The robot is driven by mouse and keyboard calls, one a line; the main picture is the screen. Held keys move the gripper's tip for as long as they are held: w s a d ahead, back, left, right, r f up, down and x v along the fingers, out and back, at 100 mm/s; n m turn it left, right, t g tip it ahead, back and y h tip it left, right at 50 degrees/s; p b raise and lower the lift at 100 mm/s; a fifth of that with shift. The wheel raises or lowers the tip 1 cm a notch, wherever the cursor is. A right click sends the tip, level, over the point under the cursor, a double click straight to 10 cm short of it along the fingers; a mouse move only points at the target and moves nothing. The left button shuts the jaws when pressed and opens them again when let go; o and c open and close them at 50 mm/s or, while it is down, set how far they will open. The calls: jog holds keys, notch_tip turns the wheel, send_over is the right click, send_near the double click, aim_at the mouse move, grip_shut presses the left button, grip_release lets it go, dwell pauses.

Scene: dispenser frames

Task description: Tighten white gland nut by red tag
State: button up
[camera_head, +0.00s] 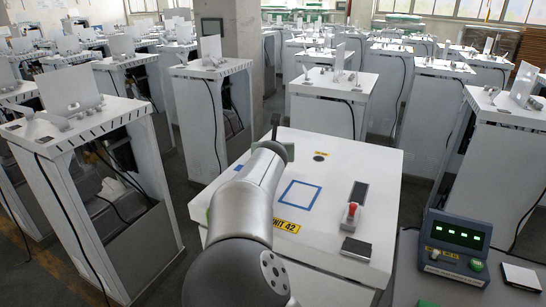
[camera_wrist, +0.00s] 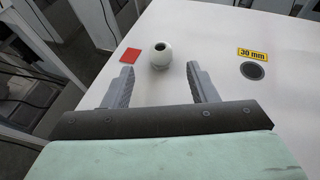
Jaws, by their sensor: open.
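The white gland nut (camera_wrist: 160,57) is a rounded pale fitting with a dark hole in its top, standing on the white cabinet top. The flat red tag (camera_wrist: 130,56) lies just left of it. In the wrist view my gripper (camera_wrist: 160,69) is open, one finger to the left and one to the right of the nut, with a visible gap on each side. The fingertips show slightly nearer the camera than the nut. In the head view my arm covers much of the cabinet top's left side, and the nut and tag cannot be made out.
The white cabinet top (camera_head: 362,170) bears a blue square outline (camera_head: 298,194), a red-topped control (camera_head: 350,215) and dark plates. A yellow 30 mm label (camera_wrist: 252,54) and dark round spot (camera_wrist: 252,71) lie right of the nut. A lit control box (camera_head: 455,245) stands front right.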

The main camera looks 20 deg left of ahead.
jog(key=v, duration=1)
jog(key=shift+p, duration=0.4)
jog(key=shift+n+g+y, duration=0.3)
jog(key=shift+n+g, duration=0.1)
jog(key=shift+g, duration=0.5)
jog(key=w+f, duration=0.1)
jog(key=w+d+f+b, duration=0.1)
jog(key=f, duration=0.1)
jog(key=w+d+f+b, duration=0.1)
jog(key=shift+d+f, duration=0.2)
jog(key=shift+d, duration=0.05)
jog(key=shift+w+d+f+n+g+y+b, duration=0.4)
jog(key=shift+w+d+b, duration=0.15)
jog(key=shift+d+b, duration=0.1)
jog(key=shift+w+d+f+n+g+y+b, duration=0.3)
jog(key=shift+w+d+f+n+y+b, duration=0.1)
jog(key=shift+w+d+b, duration=0.15)
notch_tip(320, 180, up, 6)
jog(key=d+n+y+b, duration=0.3)
jog(key=n+y, duration=0.1)
jog(key=shift+g, duration=0.4)
jog(key=p+x, duration=0.5)
jog(key=x, duration=1.2)
jog(key=shift+w+a, duration=0.1)
